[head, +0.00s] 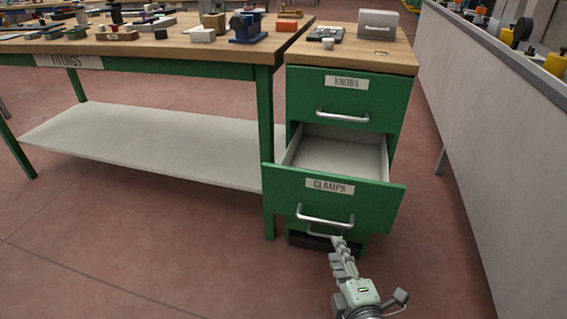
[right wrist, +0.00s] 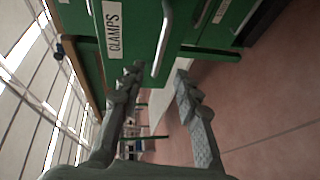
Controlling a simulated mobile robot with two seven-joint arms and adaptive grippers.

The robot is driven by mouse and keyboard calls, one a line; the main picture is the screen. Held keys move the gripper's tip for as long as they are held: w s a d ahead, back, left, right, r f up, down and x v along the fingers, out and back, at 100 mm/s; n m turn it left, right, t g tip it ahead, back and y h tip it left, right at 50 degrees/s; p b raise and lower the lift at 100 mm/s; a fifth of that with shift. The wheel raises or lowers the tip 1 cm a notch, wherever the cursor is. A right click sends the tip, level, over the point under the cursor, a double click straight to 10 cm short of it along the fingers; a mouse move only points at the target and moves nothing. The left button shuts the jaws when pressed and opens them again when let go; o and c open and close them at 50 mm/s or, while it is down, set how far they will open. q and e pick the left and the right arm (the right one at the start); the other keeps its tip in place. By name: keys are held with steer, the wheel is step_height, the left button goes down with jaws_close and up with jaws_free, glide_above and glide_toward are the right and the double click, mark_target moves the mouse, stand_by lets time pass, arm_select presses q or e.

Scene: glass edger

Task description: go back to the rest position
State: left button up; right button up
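My right gripper (head: 338,240) is in front of the green drawer unit, just below the handle (head: 325,218) of the drawer labelled CLAMPS (head: 285,190). In the right wrist view its two fingers (right wrist: 158,72) stand apart with nothing between the tips. The silver handle (right wrist: 163,40) shows just beyond the tips there and looks free of the fingers. The CLAMPS drawer is pulled out, and the visible part of its inside is bare. My left gripper is not in view.
The KNOBS drawer (head: 378,97) above is shut. A green workbench (head: 160,68) labelled FITTINGS, with small parts on top and a pale lower shelf (head: 150,140), stands to the left. A grey panel (head: 490,130) runs along the right. The reddish floor (head: 150,260) in front is clear.

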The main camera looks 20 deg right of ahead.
steer(key=s+d+f+m+g+h, duration=0.2)
steer(key=s+d+f+m+g, duration=0.1)
steer(key=d+f+m+g, duration=0.35)
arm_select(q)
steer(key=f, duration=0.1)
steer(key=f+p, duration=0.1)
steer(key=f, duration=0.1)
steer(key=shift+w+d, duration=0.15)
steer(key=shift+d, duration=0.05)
arm_select(e)
steer(key=s+a+f+m+g+y, duration=0.3)
steer(key=s+f+m+g, duration=0.3)
steer(key=s+f, duration=0.3)
steer(key=shift+s+a+m, duration=0.35)
steer(key=shift+s+m, duration=0.3)
steer(key=shift+s, duration=0.05)
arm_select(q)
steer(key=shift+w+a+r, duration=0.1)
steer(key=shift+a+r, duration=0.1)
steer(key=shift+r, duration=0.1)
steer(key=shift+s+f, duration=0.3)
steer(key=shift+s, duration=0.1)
